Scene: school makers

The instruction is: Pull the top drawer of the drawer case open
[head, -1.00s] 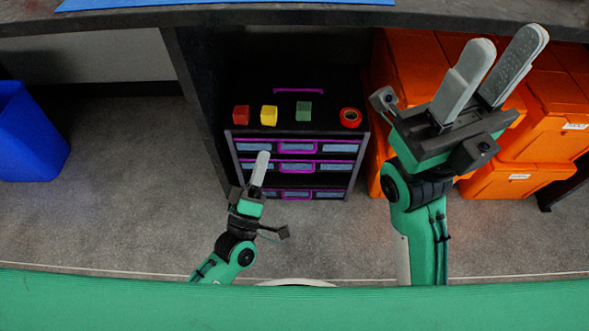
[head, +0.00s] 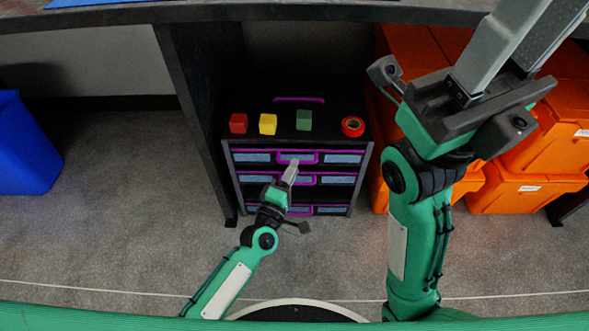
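The black drawer case (head: 229,180) stands under the bench, with purple-trimmed drawers. Its top drawer (head: 252,157) looks shut, flush with the front, with a purple handle (head: 297,153) at its middle. My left gripper (head: 291,168) is in front of the case, its fingertips overlapping the area just below the top handle in the head view. I cannot tell whether it touches the handle. Its fingers line up from this angle, so their gap is hidden. My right gripper (head: 548,35) is raised at the upper right, fingers apart and empty, tips cut off by the frame.
On the case top stand a red block (head: 238,123), a yellow block (head: 268,124), a green block (head: 304,120) and a red tape roll (head: 352,126). Orange bins (head: 545,145) are at right. A blue bin (head: 25,150) is at left. Floor in front is clear.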

